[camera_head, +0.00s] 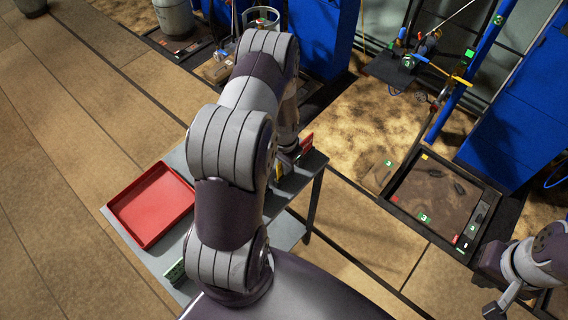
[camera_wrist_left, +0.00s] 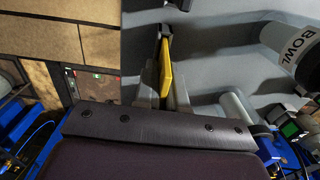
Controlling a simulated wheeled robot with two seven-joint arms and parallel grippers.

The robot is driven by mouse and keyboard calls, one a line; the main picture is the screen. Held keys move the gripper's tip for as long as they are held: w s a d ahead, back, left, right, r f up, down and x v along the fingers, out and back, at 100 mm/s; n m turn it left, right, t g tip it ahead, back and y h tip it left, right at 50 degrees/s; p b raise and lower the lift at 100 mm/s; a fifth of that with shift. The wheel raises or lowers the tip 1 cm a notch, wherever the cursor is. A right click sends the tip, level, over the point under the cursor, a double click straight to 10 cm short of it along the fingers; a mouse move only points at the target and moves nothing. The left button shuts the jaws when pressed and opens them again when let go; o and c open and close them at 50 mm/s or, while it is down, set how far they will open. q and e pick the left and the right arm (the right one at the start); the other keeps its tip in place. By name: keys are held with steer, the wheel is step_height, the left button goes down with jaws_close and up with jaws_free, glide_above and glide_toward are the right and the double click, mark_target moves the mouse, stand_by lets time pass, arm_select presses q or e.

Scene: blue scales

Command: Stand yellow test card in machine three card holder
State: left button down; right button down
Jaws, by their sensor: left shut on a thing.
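The yellow test card (camera_wrist_left: 166,72) stands edge-on between the fingers of my left gripper (camera_wrist_left: 164,92) in the left wrist view. The left gripper is shut on it. In the head view my left arm reaches over the grey table and hides most of this gripper (camera_head: 281,170) and the card. My right gripper (camera_head: 500,304) is at the lower right, away from the table, and its jaw opening is unclear. Machine three shows as a tray-like bed (camera_head: 428,190) with green "3" labels at the right. I cannot make out its card holder for certain.
A red tray (camera_head: 150,205) lies on the grey table (camera_head: 284,232). A green item (camera_head: 175,272) is at the table's near edge, and a red item (camera_head: 306,144) stands near its far corner. Blue cabinets (camera_head: 528,105) stand behind.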

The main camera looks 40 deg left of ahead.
arm_select(q)
steer(key=shift+f, duration=0.15)
steer(key=c, duration=1.1)
jaws_free()
step_height(320, 180, up, 12)
steer(key=shift+r+b, duration=0.15)
steer(key=shift+b, duration=1.1)
steer(key=shift+r, duration=0.2)
